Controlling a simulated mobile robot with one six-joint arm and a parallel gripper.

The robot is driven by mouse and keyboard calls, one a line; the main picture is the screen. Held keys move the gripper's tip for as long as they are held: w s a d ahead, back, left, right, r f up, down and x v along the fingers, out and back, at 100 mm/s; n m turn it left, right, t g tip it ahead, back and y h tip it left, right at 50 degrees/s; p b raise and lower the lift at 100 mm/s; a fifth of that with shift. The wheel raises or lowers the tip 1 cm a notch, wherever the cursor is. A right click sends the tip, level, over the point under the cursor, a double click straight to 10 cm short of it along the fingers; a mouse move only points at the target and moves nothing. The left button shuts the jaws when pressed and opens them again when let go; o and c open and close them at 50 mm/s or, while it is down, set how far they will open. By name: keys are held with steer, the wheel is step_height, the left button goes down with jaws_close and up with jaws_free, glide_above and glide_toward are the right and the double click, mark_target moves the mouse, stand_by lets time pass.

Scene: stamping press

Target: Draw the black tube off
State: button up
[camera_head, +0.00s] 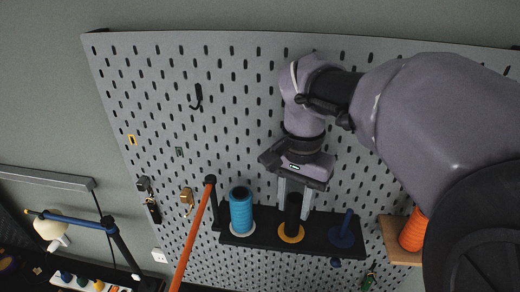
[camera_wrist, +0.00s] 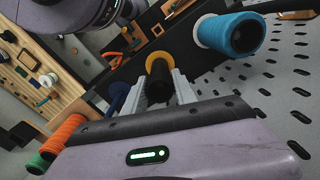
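The black tube (camera_head: 293,212) stands upright on a peg with a yellow-orange round base (camera_head: 291,236), on a black shelf (camera_head: 318,243) fixed to the pegboard. In the wrist view the tube (camera_wrist: 159,82) points toward the camera, with its orange base (camera_wrist: 160,58) behind it. My gripper (camera_head: 294,206) comes from above, its two pale fingers on either side of the tube's upper part. In the wrist view the fingers (camera_wrist: 161,92) also flank it closely. I cannot tell whether they touch it.
Left of the tube, a blue spool (camera_head: 241,212) stands on a white base. Right of it is a bare dark blue peg (camera_head: 345,229). An orange spool (camera_head: 413,231) sits on a wooden shelf further right. An orange rod (camera_head: 194,235) slants at left.

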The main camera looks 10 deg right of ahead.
jaws_close()
steer(key=shift+r, duration=0.2)
step_height(320, 180, up, 9)
steer(key=p, duration=0.8)
steer(key=shift+p, duration=0.3)
steer(key=shift+r, duration=2.6)
